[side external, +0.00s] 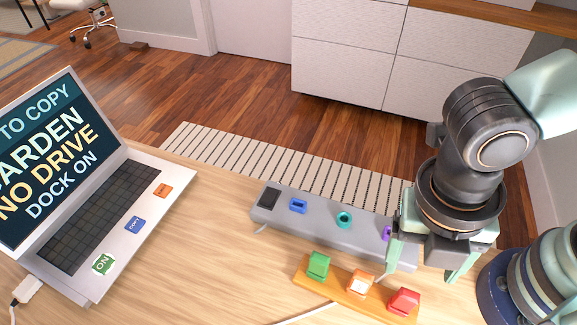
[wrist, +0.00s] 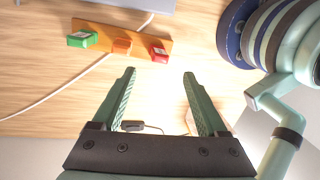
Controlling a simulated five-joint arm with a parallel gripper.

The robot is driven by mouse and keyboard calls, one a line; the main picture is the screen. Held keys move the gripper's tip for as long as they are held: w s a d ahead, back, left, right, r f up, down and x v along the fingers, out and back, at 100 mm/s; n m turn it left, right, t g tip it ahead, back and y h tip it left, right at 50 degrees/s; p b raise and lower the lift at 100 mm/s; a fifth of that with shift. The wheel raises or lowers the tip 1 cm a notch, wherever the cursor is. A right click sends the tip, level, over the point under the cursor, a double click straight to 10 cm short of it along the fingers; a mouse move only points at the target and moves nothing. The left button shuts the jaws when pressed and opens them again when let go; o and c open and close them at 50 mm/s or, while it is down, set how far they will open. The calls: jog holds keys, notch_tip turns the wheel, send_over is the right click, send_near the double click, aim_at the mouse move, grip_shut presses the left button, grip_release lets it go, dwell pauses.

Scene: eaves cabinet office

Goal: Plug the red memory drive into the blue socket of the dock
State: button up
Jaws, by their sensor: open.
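The red memory drive (side external: 403,300) stands at the right end of an orange wooden holder (side external: 304,271). It also shows in the wrist view (wrist: 159,54), beyond my fingertips. The grey dock (side external: 320,230) lies behind the holder. Its blue socket (side external: 298,205) is toward the left end, with a teal socket (side external: 344,219) to its right and a purple socket (side external: 387,233) partly hidden by my finger. My gripper (side external: 424,268) is open and empty, above the right end of the dock. In the wrist view my gripper's two fingers (wrist: 160,75) are wide apart with nothing between them.
A green drive (side external: 318,265) and an orange drive (side external: 360,281) stand on the same holder, left of the red one. A laptop (side external: 110,200) with ON, COPY and another button sits at the left. A pale cable (wrist: 60,100) crosses the table. The table between laptop and holder is clear.

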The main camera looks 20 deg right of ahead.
aim_at(409, 291)
jog(key=f, duration=0.6)
jog(key=d+f, duration=0.1)
jog(key=f, duration=0.1)
jog(key=shift+s+d+f, duration=0.1)
jog(key=shift+s+f, duration=0.2)
jog(key=shift+f, duration=0.1)
jog(key=shift+c, duration=0.3)
grip_shut()
